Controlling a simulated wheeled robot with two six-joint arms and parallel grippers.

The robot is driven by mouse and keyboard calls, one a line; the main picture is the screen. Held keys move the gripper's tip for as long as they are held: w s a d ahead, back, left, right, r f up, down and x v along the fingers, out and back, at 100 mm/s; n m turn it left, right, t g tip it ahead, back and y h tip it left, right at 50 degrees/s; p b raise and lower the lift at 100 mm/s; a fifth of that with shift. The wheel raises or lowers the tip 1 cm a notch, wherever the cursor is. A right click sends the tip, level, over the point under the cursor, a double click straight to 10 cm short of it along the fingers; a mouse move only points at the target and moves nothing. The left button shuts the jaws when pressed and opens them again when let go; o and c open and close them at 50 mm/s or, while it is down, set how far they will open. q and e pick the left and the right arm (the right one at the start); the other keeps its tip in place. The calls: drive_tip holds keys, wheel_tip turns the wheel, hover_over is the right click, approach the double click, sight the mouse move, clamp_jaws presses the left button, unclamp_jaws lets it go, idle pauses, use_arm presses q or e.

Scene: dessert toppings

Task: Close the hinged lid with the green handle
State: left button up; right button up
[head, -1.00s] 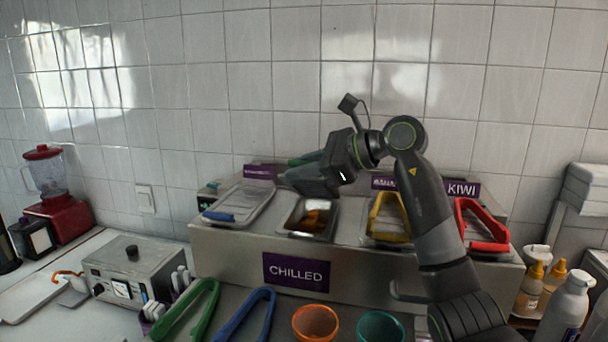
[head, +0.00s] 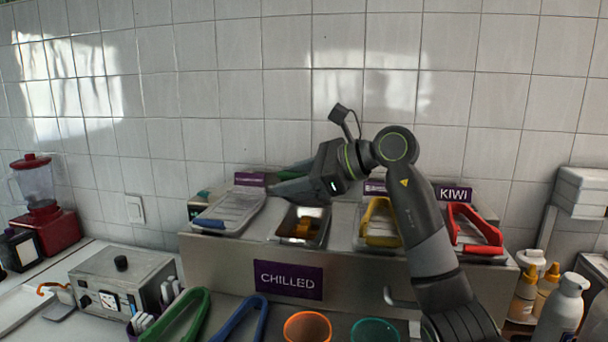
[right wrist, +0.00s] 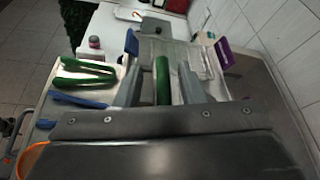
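The lid itself is mostly hidden; the metal bin (head: 302,226) below stands uncovered, with orange pieces inside. My right gripper (head: 276,184) is above and behind this bin, pointing left. In the right wrist view the green handle (right wrist: 162,80) lies lengthwise between the two fingers of my right gripper (right wrist: 160,88), with a gap visible on each side. The gripper looks open around it. My left gripper is not in view.
A blue-handled lid (head: 232,211) lies left of the bin. A yellow-handled lid (head: 379,222) and a red-handled lid (head: 474,230) are to its right. Green tongs (head: 180,318), blue tongs (head: 240,318), an orange cup (head: 307,327) and a teal cup (head: 375,330) stand in front.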

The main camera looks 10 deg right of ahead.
drive_tip(key=b+v, duration=0.5)
drive_tip(key=v, duration=1.2)
drive_tip(key=shift+d, duration=0.15)
drive_tip(key=shift+s+r, duration=0.1)
drive_tip(key=shift+s, duration=0.05)
